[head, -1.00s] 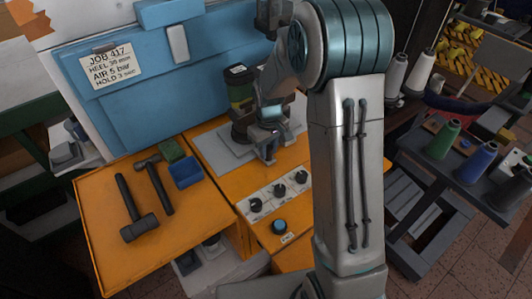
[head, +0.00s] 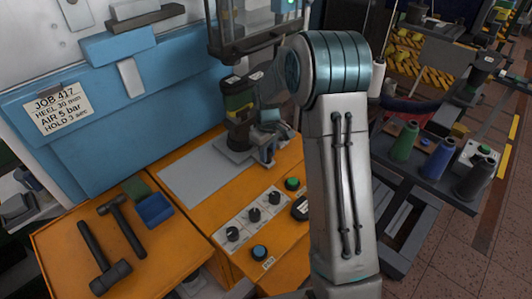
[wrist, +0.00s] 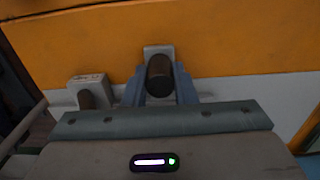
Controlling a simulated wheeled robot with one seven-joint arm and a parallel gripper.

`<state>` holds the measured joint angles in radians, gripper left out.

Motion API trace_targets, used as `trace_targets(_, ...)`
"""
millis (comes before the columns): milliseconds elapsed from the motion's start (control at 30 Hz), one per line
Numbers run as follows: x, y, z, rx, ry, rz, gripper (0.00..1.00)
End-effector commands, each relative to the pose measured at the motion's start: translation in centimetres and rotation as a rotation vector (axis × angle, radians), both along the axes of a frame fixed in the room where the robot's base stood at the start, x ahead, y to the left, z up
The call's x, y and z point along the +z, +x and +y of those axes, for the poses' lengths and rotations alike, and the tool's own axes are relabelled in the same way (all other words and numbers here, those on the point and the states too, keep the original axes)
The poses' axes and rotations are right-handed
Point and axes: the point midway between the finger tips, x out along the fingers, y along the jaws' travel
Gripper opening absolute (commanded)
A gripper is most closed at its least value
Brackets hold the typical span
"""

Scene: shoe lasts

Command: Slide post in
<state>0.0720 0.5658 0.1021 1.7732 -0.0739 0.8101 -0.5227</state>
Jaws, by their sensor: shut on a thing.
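In the wrist view, a dark, round-ended post (wrist: 159,76) stands between the blue-grey fingers of my gripper (wrist: 160,88), which is shut on it. A pale grey block shows behind the post. A second, smaller brown cylinder (wrist: 87,99) sits in front of another pale grey block (wrist: 88,82), to the left and apart from my fingers. In the head view my gripper (head: 268,148) is low at the right end of a grey plate (head: 195,177) on the orange bench. The post itself cannot be made out there, nor can any hole for it.
A yellow-and-black cylindrical unit (head: 239,102) stands close left of my gripper. Control knobs (head: 253,214) are in front. An overhead frame (head: 250,45) stands behind. Thread spools (head: 405,141) are at right.

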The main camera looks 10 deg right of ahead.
Motion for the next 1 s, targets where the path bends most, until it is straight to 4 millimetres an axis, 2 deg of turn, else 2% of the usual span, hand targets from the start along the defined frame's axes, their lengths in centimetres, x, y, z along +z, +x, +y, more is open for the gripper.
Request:
trace_targets(167,0.1,0.2,-0.5,-0.006,-0.004,-0.007,0.0)
trace_targets(200,0.1,0.2,-0.5,-0.006,-0.004,-0.007,0.36)
trace_targets(233,0.1,0.2,-0.5,-0.007,-0.004,-0.007,0.44)
trace_targets(267,0.1,0.2,-0.5,-0.006,-0.004,-0.007,0.46)
trace_targets(567,0.3,0.2,-0.1,-0.001,-0.002,-0.006,0.46)
trace_targets(667,1.3,0.2,-0.1,-0.001,-0.002,-0.008,0.46)
trace_targets(1000,6.6,0.2,-0.3,-0.005,-0.003,-0.009,0.46)
